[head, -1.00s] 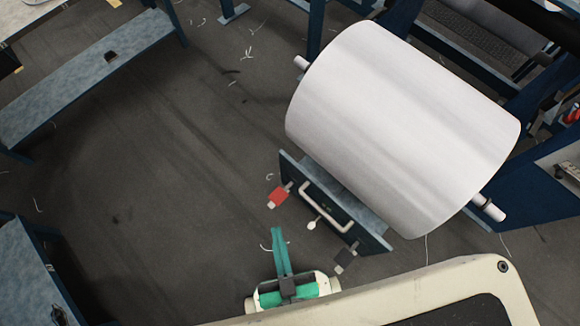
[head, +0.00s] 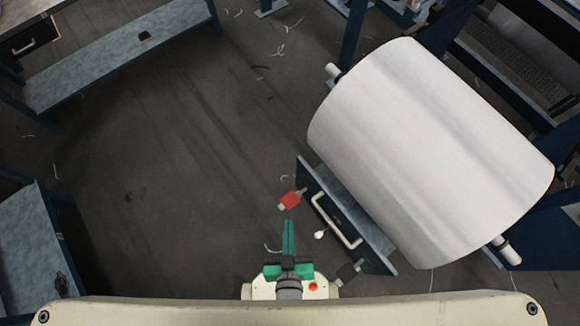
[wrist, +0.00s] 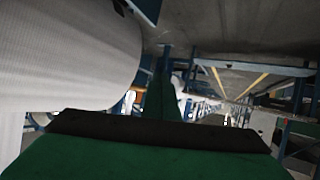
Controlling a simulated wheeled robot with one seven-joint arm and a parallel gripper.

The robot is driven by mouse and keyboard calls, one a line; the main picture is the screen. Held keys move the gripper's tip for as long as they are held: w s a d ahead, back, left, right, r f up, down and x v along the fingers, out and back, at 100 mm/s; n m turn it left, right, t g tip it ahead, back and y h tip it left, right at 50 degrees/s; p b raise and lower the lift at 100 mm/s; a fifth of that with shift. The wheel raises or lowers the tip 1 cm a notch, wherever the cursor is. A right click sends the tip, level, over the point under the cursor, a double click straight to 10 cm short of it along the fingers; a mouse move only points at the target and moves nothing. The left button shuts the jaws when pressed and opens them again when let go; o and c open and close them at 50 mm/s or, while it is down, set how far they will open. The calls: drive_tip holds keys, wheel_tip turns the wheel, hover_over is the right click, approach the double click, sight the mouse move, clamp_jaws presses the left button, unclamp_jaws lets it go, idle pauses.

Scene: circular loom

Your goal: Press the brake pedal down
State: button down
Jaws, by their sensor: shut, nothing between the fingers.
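A red pedal (head: 291,200) sticks out from the low blue panel (head: 316,189) under the white roll, at its left end. A dark grey pedal (head: 349,270) sticks out at the panel's right end. No label shows which one is the brake. My gripper (head: 289,223) has green fingers that are shut and empty. Its tips appear just below the red pedal in the head view, apart from it; the height gap is hard to judge. In the wrist view the shut fingers (wrist: 160,98) point forward, and neither pedal can be made out.
A pale bar handle (head: 337,222) and a small white-knobbed lever (head: 320,234) sit between the pedals. The large white fabric roll (head: 430,150) stands close on the right. Blue benches (head: 125,62) are at the left. The dark floor left of the panel is open, with scattered thread scraps.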

drive_tip(key=w+f+n+g, duration=0.25)
drive_tip(key=w+f, duration=0.25)
drive_tip(key=f, duration=0.6)
drive_tip(key=w+f+n+g, duration=0.1)
drive_tip(key=w+f+g, duration=0.3)
drive_tip(key=f, duration=0.8)
drive_tip(key=n+g, duration=0.3)
drive_tip(key=g, duration=0.3)
hover_over(290, 201)
wheel_tip(290, 201, down, 6)
drive_tip(key=shift+s, duration=0.15)
drive_tip(key=shift+a+f, duration=0.1)
drive_tip(key=shift+f, duration=0.05)
wheel_tip(290, 201, down, 14)
drive_tip(key=shift+r, duration=0.1)
